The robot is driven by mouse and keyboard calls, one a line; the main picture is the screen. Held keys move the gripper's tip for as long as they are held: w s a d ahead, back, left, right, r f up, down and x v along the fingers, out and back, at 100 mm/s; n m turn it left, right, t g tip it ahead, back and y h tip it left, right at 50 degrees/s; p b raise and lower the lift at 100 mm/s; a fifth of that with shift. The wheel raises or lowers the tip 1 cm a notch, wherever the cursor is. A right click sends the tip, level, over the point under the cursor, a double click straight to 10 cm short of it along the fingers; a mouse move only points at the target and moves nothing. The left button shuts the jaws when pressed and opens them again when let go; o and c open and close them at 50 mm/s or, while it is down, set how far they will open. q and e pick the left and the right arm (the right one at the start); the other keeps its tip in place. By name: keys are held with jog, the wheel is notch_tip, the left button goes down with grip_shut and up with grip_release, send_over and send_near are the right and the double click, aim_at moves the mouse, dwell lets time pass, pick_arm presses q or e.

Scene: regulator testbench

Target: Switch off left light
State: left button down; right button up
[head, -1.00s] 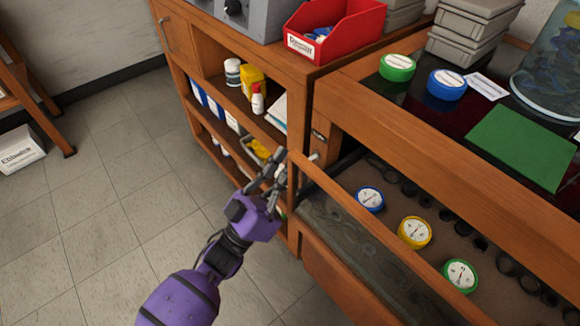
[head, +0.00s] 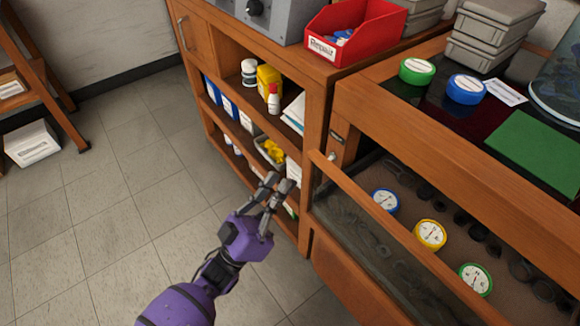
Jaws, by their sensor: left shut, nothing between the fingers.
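No light that I can identify shows in the head view. A small pale knob (head: 331,157) sits at the near left end of the wooden rail of the workbench. A small dark fitting (head: 337,137) is on the wooden post behind it; I cannot tell what it is. My left gripper (head: 280,185), on a purple arm, is shut and empty. It is left of and below the knob in the picture, apart from it, in front of the lower shelves. My right gripper is not in view.
A wooden shelf unit (head: 313,110) holds bottles and a bin of yellow items. The workbench bay holds a blue gauge (head: 385,201), a yellow gauge (head: 430,235) and a green gauge (head: 475,280). A red bin (head: 352,28) stands on top.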

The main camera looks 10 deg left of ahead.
pick_arm(q)
jog(key=shift+f+v, duration=0.25)
jog(key=shift+v, duration=1.3)
jog(key=shift+w+d, duration=0.1)
